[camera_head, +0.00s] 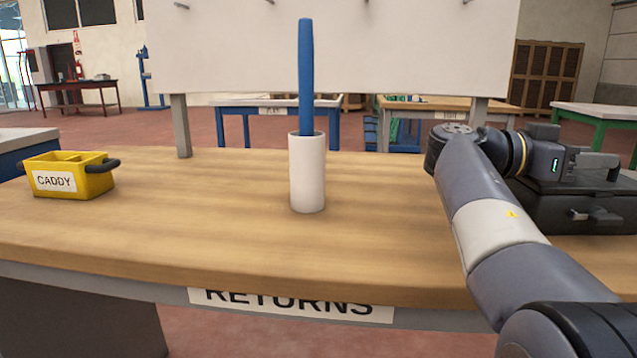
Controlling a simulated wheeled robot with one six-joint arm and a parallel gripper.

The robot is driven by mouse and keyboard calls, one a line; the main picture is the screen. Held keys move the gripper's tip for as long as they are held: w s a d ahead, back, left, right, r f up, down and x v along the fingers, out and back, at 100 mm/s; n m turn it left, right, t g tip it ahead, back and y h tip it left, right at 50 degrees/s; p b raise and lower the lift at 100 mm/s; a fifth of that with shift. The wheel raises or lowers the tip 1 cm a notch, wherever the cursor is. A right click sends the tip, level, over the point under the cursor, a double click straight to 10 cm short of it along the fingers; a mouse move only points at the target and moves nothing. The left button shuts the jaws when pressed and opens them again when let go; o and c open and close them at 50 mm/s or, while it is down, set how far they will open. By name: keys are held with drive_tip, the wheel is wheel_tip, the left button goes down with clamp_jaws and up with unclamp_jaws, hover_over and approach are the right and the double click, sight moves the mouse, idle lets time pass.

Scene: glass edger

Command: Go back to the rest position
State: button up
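My arm reaches up from the lower right, and its wrist bends to the right. My gripper (600,165) is at the right of the picture, in front of or above a black case (560,207). The fingers are small, dark and seen from the side, so I cannot tell if they are open or shut. I see nothing clearly held in them. A white cylindrical holder (307,178) stands upright in the middle of the wooden table (220,235). A long blue stick (306,75) stands upright in it, well apart from my gripper.
A yellow caddy (85,184) with dark handles stands at the table's left. A white board (340,50) on grey posts rises along the back edge. A RETURNS label (290,303) is on the front edge. The tabletop around the holder is clear. More tables stand behind.

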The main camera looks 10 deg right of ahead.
drive_tip(key=shift+w+r+p, duration=0.25)
drive_tip(key=shift+r+p, duration=0.55)
drive_tip(key=shift+r, duration=0.05)
drive_tip(key=w+r+n+p, duration=0.1)
drive_tip(key=p, duration=0.2)
drive_tip(key=r+n+p, duration=0.1)
drive_tip(key=n+p, duration=0.1)
drive_tip(key=p, duration=0.1)
drive_tip(key=shift+w+d, duration=0.15)
drive_tip(key=shift+w, duration=0.25)
drive_tip(key=n+p, duration=0.1)
drive_tip(key=p, duration=0.1)
drive_tip(key=w+r+p, duration=0.1)
drive_tip(key=p, duration=0.1)
drive_tip(key=n+p, duration=0.1)
drive_tip(key=p, duration=0.1)
drive_tip(key=shift+w+d+r+n, duration=0.2)
drive_tip(key=shift+w+n, duration=0.1)
drive_tip(key=shift+w, duration=0.1)
drive_tip(key=w+n+p, duration=0.1)
drive_tip(key=p, duration=0.1)
drive_tip(key=n+p, duration=0.1)
drive_tip(key=p, duration=0.2)
drive_tip(key=shift+w+d+r, duration=0.1)
drive_tip(key=shift+w+r, duration=0.25)
drive_tip(key=shift+r, duration=0.05)
drive_tip(key=w+d+n+p, duration=0.1)
drive_tip(key=w+n+p, duration=0.6)
drive_tip(key=p, duration=1.2)
drive_tip(key=shift+f, duration=0.1)
